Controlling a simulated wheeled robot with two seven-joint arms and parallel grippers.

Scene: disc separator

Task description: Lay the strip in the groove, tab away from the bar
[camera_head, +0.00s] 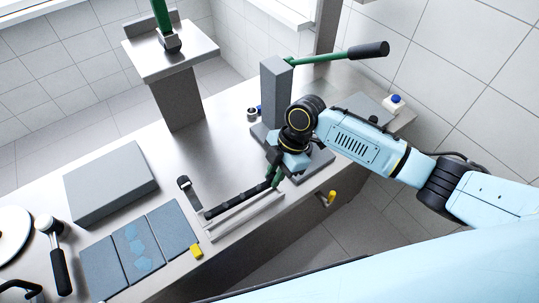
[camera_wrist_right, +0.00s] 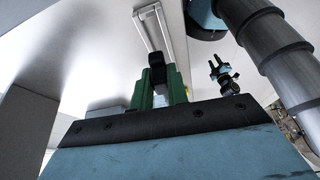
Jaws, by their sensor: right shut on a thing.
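The dark strip (camera_head: 238,199) slants along the bench in the head view. My right gripper (camera_head: 273,176) has its green fingers shut on the strip's right end. In the right wrist view a black piece of the strip (camera_wrist_right: 156,66) shows between the fingers (camera_wrist_right: 160,92). The pale metal holder with the groove (camera_head: 247,216) lies just in front of the strip and about parallel to it; in the wrist view its long channel (camera_wrist_right: 153,30) runs beyond the fingers. I cannot tell whether the strip touches the groove. The tab cannot be made out.
A flat metal piece with a black end (camera_head: 190,191) lies left of the strip. A grey block (camera_head: 110,184), blue-grey panels (camera_head: 104,268) and a yellow piece (camera_head: 196,251) lie further left. A grey post (camera_head: 276,95) with a green lever stands behind my right gripper.

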